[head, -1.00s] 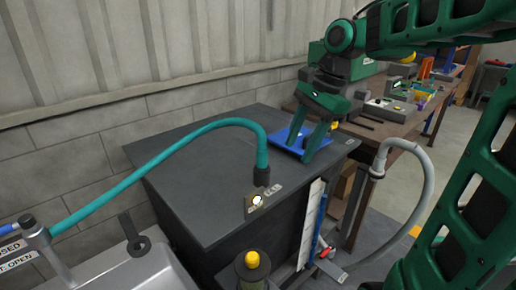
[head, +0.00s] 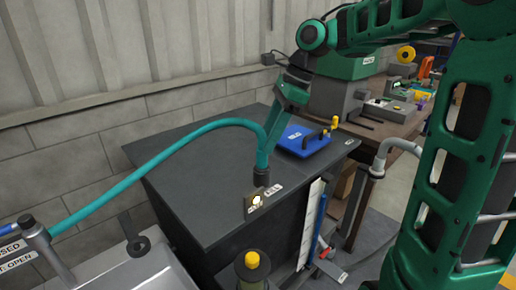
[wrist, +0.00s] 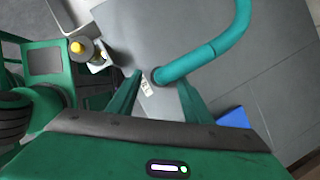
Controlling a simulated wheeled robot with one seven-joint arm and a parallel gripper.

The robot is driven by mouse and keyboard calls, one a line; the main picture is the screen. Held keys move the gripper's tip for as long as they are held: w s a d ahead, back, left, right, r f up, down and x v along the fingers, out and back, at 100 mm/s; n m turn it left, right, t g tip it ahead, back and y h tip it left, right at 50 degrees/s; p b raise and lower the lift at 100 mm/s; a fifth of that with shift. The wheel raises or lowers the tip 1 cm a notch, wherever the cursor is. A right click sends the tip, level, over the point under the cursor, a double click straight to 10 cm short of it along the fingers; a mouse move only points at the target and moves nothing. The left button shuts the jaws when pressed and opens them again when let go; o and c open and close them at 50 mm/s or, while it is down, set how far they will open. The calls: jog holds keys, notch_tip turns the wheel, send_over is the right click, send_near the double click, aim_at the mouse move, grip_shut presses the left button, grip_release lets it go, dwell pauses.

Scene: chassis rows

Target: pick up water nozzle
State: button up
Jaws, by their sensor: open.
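The water nozzle appears to be the dark end piece (head: 262,178) of a teal hose (head: 190,132), which arches over the dark cabinet top and points down. My gripper (head: 268,138) is at the hose's downward end, just above the dark piece. In the wrist view my gripper (wrist: 156,80) is open, with a finger on each side of the hose end. The teal hose (wrist: 205,52) also shows there, coming in from the upper right, its dark tip (wrist: 156,76) between the fingertips. I cannot tell whether the fingers touch it.
The dark cabinet top (head: 190,180) is mostly clear. A blue panel (head: 296,142) with a dark handle lies at its far right. A yellow-topped post (head: 252,260) stands in front, and a grey pipe (head: 378,160) bends at the right. A cluttered workbench (head: 400,125) stands behind.

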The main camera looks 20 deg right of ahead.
aim_at(260, 153)
jog(key=shift+w+x, duration=0.15)
jog(key=shift+x, duration=1.4)
jog(key=shift+w+x, duration=0.2)
jog(key=shift+x, duration=1.35)
jog(key=shift+d, duration=0.15)
grip_shut()
